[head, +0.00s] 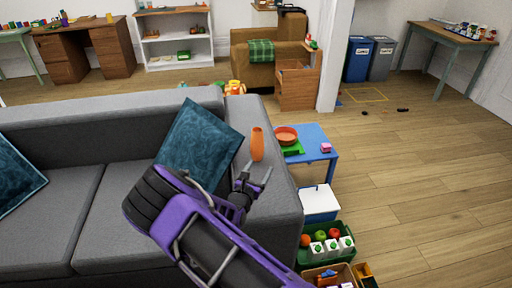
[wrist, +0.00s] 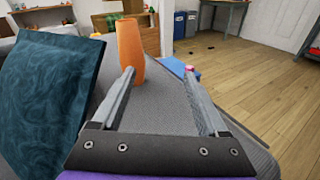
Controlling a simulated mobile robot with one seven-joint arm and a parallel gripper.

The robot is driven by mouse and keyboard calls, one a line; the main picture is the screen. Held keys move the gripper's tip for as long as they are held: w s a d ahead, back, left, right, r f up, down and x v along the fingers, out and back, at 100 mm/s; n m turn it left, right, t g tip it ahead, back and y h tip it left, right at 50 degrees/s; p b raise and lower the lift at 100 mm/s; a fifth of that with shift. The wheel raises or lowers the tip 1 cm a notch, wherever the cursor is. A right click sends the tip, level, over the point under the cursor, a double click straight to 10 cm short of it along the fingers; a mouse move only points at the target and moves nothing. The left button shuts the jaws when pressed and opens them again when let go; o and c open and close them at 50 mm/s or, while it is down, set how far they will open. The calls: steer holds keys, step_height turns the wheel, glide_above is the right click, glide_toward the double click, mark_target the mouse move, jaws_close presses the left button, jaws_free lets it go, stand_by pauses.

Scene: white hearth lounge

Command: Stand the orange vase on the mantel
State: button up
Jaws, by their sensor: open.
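The orange vase (head: 257,144) stands upright on the grey sofa's right arm in the head view, beside a teal cushion. It also shows in the wrist view (wrist: 130,50), just beyond the tip of the left finger. My gripper (head: 255,180) is open and empty, just short of the vase, on the near side of it. In the wrist view its two fingers (wrist: 160,75) are spread wide, and the vase is nearer the left finger than the middle of the gap. I cannot tell whether that finger touches it. I cannot make out the mantel in either view.
A teal cushion (head: 200,143) leans close on the left on the grey sofa (head: 90,195). To the right stands a blue table (head: 318,163) with an orange bowl (head: 286,136). A green crate (head: 310,262) of several items is on the floor. Open wooden floor lies at right.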

steer(key=a+n+t+y, duration=0.2)
steer(key=a+n, duration=0.1)
steer(key=a, duration=0.1)
steer(key=b, duration=0.2)
glide_toward(256, 141)
steer(key=w, duration=0.1)
steer(key=w+d, duration=0.1)
steer(key=w, duration=0.3)
steer(key=shift+w+d+r, duration=0.15)
steer(key=shift+w+r, duration=0.1)
steer(key=shift+w+d+f+b, duration=0.15)
steer(key=shift+w+b, duration=0.25)
steer(key=shift+w, duration=0.9)
steer(key=shift+w+d+f+b, duration=0.1)
steer(key=shift+w+b, duration=0.25)
steer(key=shift+w, duration=0.95)
steer(key=shift+r, duration=0.1)
jaws_close()
